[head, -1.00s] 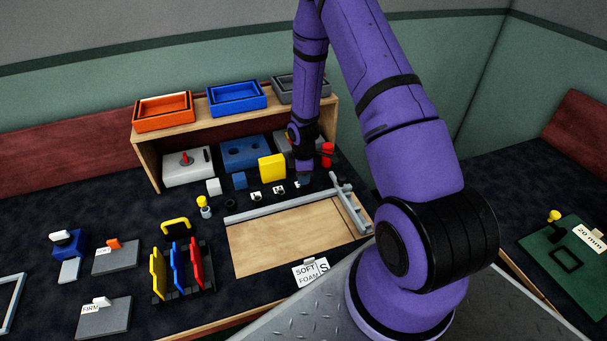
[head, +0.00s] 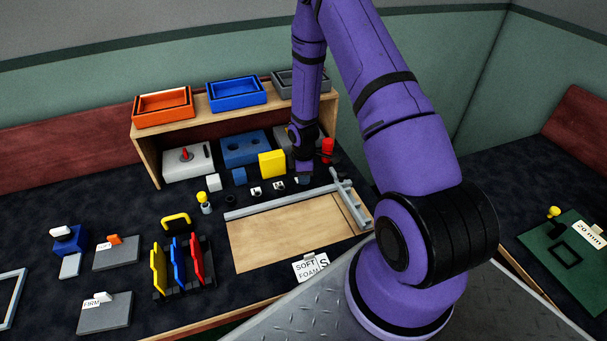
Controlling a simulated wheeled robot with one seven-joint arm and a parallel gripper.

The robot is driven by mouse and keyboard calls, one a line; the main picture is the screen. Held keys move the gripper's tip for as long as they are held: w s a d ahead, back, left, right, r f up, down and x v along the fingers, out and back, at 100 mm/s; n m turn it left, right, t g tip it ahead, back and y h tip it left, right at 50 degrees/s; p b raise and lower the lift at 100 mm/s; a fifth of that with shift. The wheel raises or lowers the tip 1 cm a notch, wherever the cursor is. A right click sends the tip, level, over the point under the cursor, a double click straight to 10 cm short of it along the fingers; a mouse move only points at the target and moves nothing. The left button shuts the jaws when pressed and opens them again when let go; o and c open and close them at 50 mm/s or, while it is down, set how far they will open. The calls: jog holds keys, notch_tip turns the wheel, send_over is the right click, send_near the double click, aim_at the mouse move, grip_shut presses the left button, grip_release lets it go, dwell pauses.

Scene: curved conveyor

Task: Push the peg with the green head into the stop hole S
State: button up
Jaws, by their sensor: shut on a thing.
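My gripper (head: 304,172) points down at the back of the table, just right of the yellow block (head: 272,164). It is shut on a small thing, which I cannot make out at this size. No green head shows; the peg is hidden or too small to tell. A card with the letter S (head: 323,262) stands at the front edge of the wooden board (head: 290,235). I cannot make out the stop hole itself.
A grey rail (head: 280,204) runs along the board's back, and a grey barred frame (head: 350,205) stands at its right. Several small labelled blocks (head: 257,192) lie behind the rail. A shelf (head: 145,158) with trays stands behind. The board is bare.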

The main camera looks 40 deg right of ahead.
jog(key=shift+f, duration=0.3)
jog(key=o, duration=1)
notch_tip(320, 180, up, 11)
jog(key=shift+f, duration=0.1)
